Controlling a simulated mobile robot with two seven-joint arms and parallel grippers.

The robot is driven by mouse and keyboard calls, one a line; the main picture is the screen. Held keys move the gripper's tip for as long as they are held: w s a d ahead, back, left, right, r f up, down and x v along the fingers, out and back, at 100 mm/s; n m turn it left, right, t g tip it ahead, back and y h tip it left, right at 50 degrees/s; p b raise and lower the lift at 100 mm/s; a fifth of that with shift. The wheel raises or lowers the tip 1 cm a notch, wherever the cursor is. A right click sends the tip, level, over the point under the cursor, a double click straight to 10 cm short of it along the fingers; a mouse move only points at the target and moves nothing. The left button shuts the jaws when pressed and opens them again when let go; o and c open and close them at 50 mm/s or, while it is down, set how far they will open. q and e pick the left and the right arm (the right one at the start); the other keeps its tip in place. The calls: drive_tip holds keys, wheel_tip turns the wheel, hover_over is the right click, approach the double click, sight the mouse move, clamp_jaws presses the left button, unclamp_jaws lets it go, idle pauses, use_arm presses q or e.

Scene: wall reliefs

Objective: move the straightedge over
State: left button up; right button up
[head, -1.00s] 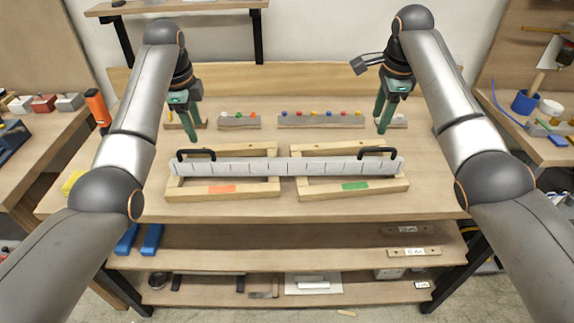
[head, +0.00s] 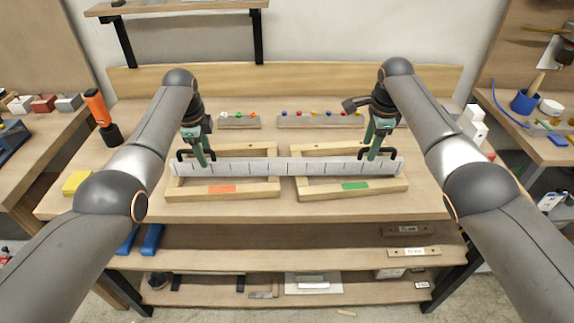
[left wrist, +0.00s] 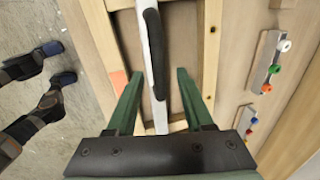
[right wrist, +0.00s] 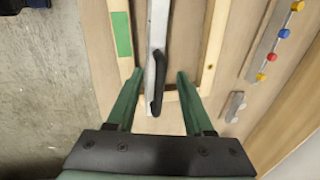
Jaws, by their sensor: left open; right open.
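The straightedge (head: 285,167) is a long pale bar with dark tick lines and a black handle near each end. It lies across two wooden frames, the left one with an orange mark (head: 222,189) and the right one with a green mark (head: 354,185). My left gripper (head: 200,160) is open at the left handle; in the left wrist view the handle (left wrist: 155,55) runs between its green fingers. My right gripper (head: 374,155) is open at the right handle; in the right wrist view that handle (right wrist: 158,85) lies between the fingers. I see no contact.
Behind the frames stand a short block with pegs (head: 240,120) and a longer one (head: 320,120). A yellow block (head: 77,182) and an orange-topped tool (head: 98,108) are at the left. White blocks (head: 472,125) stand at the right. Shelves lie below the bench.

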use_arm(q)
drive_tip(key=shift+c, duration=0.4)
use_arm(e)
drive_tip(key=shift+c, duration=0.4)
use_arm(q)
clamp_jaws()
use_arm(e)
clamp_jaws()
use_arm(q)
drive_tip(key=shift+s+f, duration=0.1)
use_arm(e)
drive_tip(key=shift+r, duration=0.1)
